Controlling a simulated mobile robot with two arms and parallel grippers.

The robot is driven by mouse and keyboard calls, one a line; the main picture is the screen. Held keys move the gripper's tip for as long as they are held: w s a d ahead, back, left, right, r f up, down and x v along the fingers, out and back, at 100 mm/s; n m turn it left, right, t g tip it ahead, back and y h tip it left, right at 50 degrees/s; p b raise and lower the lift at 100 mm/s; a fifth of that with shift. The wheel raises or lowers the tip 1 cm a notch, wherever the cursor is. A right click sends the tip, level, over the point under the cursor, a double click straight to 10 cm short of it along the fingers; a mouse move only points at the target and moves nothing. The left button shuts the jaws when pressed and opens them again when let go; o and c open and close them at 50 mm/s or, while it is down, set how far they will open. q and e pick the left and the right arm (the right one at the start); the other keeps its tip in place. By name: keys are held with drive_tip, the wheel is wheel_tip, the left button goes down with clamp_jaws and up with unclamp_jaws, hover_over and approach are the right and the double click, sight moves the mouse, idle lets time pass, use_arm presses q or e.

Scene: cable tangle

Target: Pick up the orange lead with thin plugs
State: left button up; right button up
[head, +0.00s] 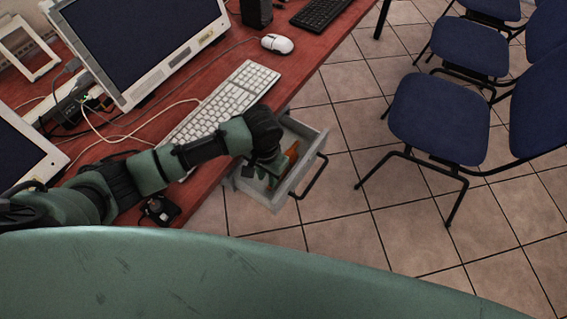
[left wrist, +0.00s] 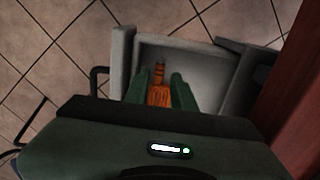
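The orange lead (head: 291,154) is in the open grey drawer (head: 314,143) under the desk's edge. In the left wrist view the orange lead (left wrist: 158,95) is a bundle between my two green fingers, with a narrower end pointing away past the fingertips. Its plugs are too small to make out. My left gripper (head: 273,168) reaches down into the drawer, and my arm hides part of it. In the left wrist view the fingers of my left gripper (left wrist: 160,82) stand apart on both sides of the lead; whether they touch it is unclear. My right gripper is not in view.
A white keyboard (head: 226,100), a white mouse (head: 277,43) and a monitor (head: 140,40) stand on the red desk (head: 318,58). Loose cables (head: 98,130) lie at the left. Blue chairs (head: 440,117) stand right, with bare tiled floor (head: 335,210) between.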

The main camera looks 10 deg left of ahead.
sight(268, 188)
use_arm(q)
wheel_tip(268, 188, down, 6)
drive_tip(key=shift+s+f, duration=0.1)
clamp_jaws()
drive_tip(key=shift+r, duration=0.2)
